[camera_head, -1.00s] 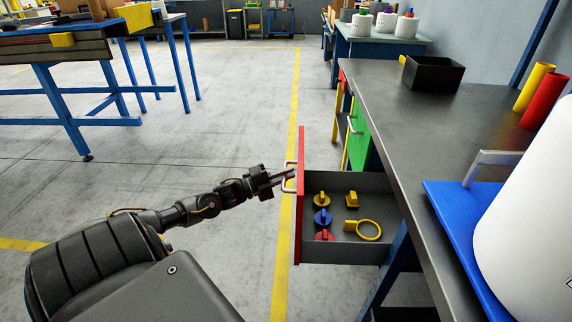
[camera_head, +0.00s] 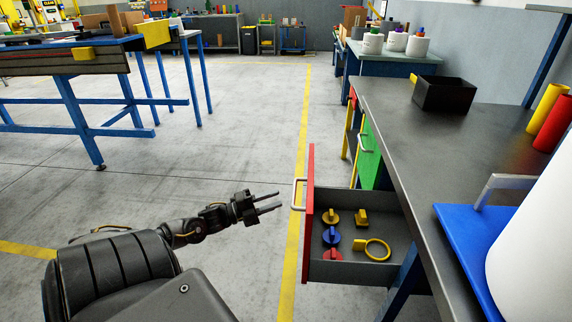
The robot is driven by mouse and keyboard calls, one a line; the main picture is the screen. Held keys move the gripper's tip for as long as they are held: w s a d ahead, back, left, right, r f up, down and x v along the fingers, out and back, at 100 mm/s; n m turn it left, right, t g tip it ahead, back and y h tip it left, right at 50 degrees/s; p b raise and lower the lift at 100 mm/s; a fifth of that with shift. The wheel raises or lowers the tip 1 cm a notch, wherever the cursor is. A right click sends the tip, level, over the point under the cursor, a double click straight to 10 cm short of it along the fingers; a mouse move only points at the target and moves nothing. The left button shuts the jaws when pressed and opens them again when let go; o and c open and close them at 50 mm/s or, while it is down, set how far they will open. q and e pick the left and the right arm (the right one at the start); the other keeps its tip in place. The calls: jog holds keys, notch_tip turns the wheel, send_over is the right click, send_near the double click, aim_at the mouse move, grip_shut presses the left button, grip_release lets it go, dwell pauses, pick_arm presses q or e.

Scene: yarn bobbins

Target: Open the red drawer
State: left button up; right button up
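The red drawer (camera_head: 309,222) stands pulled out from under the grey workbench on the right. Its red front faces left and carries a pale loop handle (camera_head: 296,194). Inside the drawer lie several small yellow, blue and red parts and a yellow ring piece (camera_head: 376,250). My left gripper (camera_head: 279,202) is left of the handle, its two fingers apart with nothing between them. A small gap shows between the fingertips and the handle. My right gripper is not in view.
The workbench top (camera_head: 430,135) holds a black bin (camera_head: 445,95), yellow and red cylinders, and a blue tray (camera_head: 470,255) beside a large white object. A green drawer (camera_head: 368,150) is farther along the bench. A blue-legged table (camera_head: 70,110) stands left; the floor between is clear.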

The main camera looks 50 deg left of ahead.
pick_arm(q)
jog(key=shift+v, duration=1.5)
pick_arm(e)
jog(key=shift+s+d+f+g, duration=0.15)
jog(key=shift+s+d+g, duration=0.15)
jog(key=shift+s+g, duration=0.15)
